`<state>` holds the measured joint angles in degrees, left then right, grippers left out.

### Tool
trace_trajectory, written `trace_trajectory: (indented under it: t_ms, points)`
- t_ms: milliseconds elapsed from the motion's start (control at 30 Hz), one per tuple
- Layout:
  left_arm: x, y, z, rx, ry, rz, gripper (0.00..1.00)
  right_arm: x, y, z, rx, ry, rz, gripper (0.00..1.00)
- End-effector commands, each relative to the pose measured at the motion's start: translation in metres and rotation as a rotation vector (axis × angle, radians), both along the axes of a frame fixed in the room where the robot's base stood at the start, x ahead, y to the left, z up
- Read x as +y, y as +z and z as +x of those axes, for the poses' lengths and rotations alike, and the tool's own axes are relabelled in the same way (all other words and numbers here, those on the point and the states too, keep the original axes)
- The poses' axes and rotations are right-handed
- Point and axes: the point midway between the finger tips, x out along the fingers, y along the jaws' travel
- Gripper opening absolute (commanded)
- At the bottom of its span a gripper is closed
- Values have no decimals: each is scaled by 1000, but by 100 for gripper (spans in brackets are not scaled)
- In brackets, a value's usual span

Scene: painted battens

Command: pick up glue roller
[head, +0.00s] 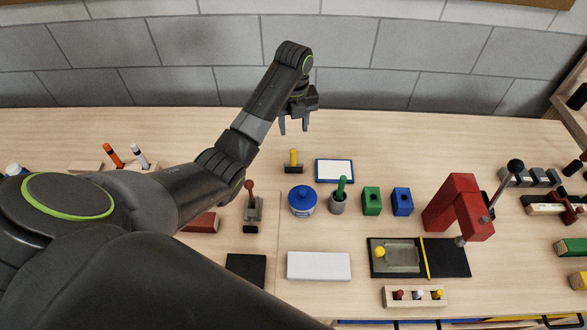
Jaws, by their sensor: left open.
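A small tool with an upright yellow handle and a dark crosswise head, which looks like the glue roller (293,157), stands on the wooden table towards the back, left of a blue-framed white pad. My left gripper (294,126) is open and empty, with its fingers pointing down. In the picture it appears just above the yellow handle, with a gap between them. I cannot tell its exact height or depth from this view. My right gripper is not in view.
A blue lidded pot (302,201), a grey cup (339,205) with a green-handled tool, and a red-handled tool (251,206) stand in front. Green (371,201) and blue (402,202) blocks and a red press (458,207) are rightward.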

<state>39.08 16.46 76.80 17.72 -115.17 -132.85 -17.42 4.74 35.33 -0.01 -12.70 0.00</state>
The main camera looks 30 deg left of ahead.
Motion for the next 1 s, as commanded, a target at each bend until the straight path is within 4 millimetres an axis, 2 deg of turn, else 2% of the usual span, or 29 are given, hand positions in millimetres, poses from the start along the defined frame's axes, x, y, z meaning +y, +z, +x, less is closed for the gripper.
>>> trace_trajectory:
  t_ms: [33,600,867,1000]
  points:
    - [0,-12,0,0,0,0,44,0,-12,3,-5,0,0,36]
    - [0,-76,1,0,0,0,44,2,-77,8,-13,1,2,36]
    - [1,-90,1,0,0,0,44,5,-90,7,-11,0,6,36]
    - [2,-107,3,1,0,0,44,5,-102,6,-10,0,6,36]
